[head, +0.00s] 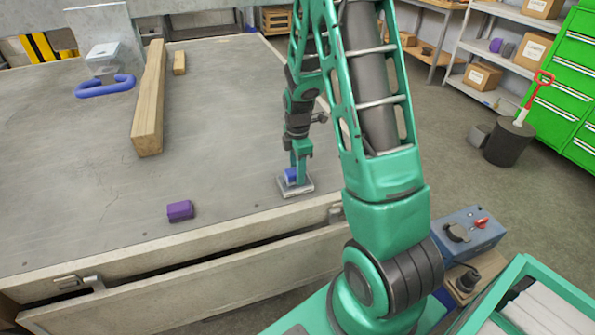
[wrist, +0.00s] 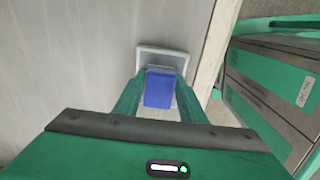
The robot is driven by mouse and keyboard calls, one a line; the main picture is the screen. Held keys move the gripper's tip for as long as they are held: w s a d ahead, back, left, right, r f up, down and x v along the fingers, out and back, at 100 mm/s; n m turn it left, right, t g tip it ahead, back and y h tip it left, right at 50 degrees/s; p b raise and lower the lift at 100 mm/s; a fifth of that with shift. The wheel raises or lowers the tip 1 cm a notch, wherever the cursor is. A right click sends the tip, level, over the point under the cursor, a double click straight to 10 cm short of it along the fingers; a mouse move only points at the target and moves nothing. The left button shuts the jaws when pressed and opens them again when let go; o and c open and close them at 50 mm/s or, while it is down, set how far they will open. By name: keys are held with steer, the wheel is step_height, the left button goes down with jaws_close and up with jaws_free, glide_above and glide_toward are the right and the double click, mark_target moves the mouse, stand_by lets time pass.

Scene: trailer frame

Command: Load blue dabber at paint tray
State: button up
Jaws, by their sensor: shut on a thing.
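The blue dabber (wrist: 159,90) is between the two fingers of my gripper (wrist: 160,98) in the wrist view. In the head view the blue dabber (head: 291,176) shows at my gripper (head: 297,172), low over the paint tray. The paint tray (wrist: 163,51) is a small pale square tray near the right edge of the trailer bed. It also shows in the head view (head: 296,190). The dabber is over or in the tray; I cannot tell whether its lower face touches the tray, since that face is hidden.
A purple block (head: 180,211) lies on the grey trailer bed (head: 90,180) near its front edge. A long wooden beam (head: 150,98), a small wood piece (head: 179,63) and a blue ring-shaped handle (head: 106,87) are farther back. The bed between tray and beam is clear.

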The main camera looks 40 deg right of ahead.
stand_by(0.4)
steer(key=shift+r, duration=3.45)
